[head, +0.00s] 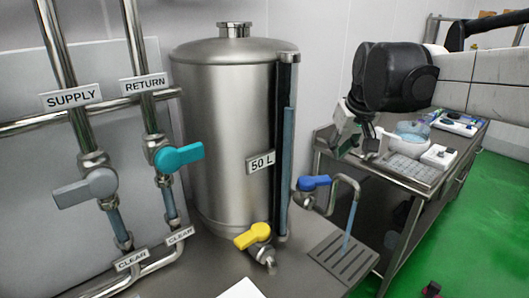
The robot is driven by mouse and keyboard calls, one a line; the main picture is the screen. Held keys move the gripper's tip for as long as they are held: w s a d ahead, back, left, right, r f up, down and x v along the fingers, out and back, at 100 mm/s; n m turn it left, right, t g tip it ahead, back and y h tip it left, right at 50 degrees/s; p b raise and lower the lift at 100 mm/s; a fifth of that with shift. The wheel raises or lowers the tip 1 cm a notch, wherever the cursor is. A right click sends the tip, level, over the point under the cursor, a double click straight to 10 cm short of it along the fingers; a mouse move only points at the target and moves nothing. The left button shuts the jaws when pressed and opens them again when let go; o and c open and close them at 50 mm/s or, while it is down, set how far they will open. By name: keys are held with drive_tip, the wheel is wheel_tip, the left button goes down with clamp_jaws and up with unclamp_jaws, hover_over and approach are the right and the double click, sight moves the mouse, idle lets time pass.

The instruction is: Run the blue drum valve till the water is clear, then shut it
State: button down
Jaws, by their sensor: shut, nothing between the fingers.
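The steel drum (225,120) labelled 50 L stands at the centre left in the head view. Its blue valve handle (314,183) sits low on the right, lying roughly level along the short pipe to a bent spout (350,187). A pale blue, see-through stream of water (350,225) runs from the spout down to a slotted drain grate (343,259). I see no cloudiness in it, but it is small in the view. My gripper (354,148) is above and to the right of the blue handle, apart from it, shut and empty. My arm partly hides its fingers.
A yellow valve (252,235) sits at the drum's foot. A teal handle (179,157) and a grey handle (86,191) are on the RETURN and SUPPLY pipes at left. A steel side table (425,183) with a bowl and small items stands behind my gripper. Green floor lies at right.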

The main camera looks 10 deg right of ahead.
drive_tip(key=w+d+r, duration=0.1)
drive_tip(key=w+d, duration=0.3)
drive_tip(key=d, duration=0.1)
approach(314, 182)
drive_tip(key=w+d+f, duration=0.1)
drive_tip(key=d+f, duration=0.3)
drive_tip(key=f, duration=0.3)
drive_tip(key=shift+w+d, duration=0.15)
drive_tip(key=shift+w, duration=0.05)
